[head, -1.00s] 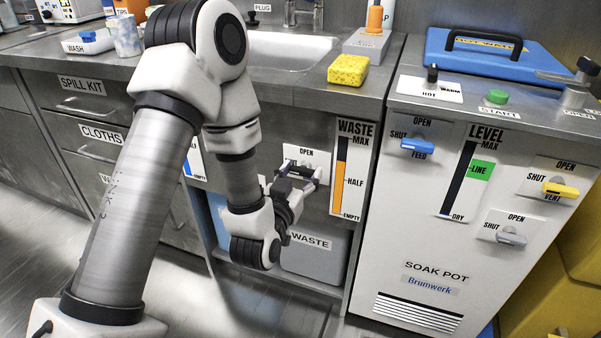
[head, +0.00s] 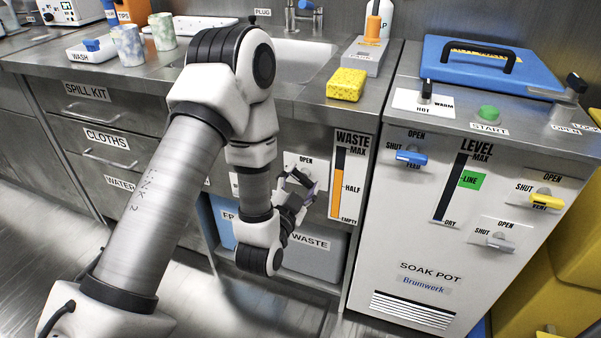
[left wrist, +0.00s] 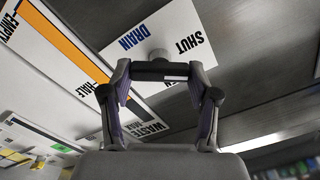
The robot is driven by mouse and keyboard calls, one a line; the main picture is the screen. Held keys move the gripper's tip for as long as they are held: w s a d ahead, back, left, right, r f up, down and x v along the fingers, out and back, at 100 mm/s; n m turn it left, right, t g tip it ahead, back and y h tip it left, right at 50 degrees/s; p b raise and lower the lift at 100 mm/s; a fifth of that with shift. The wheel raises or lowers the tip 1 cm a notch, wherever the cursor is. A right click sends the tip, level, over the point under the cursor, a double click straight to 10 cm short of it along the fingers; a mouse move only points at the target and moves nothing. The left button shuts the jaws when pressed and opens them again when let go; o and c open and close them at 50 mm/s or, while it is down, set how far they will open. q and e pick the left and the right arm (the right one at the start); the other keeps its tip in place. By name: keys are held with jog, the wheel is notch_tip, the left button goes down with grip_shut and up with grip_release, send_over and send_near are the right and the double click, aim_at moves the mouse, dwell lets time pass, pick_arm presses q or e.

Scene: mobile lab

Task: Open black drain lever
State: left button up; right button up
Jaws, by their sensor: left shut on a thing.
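The black drain lever (left wrist: 160,71) sits between the two fingertips of my left gripper (left wrist: 159,76) in the left wrist view. The gripper is shut on it, with one fingertip at each end. A pale round hub joins the lever to the white DRAIN plate (left wrist: 185,35), whose SHUT word shows upside down and tilted. In the head view my left gripper (head: 301,189) is at the cabinet front, just below the word OPEN on that plate (head: 304,160). There the gripper and arm hide most of the lever and plate. My right gripper is not in view.
The WASTE gauge (head: 350,180) is just right of the gripper. A grey WASTE bin (head: 318,262) stands in the open bay below. The soak pot (head: 410,235) with its levers is at the right. A yellow sponge (head: 346,84) lies on the counter above.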

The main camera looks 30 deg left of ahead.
pick_arm(q)
jog(key=m+p, duration=0.6)
jog(key=shift+d+r, duration=0.1)
jog(key=shift+r, duration=0.05)
jog(key=m+p, duration=0.2)
jog(key=shift+m, duration=0.3)
jog(key=shift+f+m+p, duration=0.25)
jog(key=shift+m+p, duration=0.35)
jog(key=shift+m, duration=0.1)
jog(key=o, duration=1.2)
jog(key=shift+c, duration=0.2)
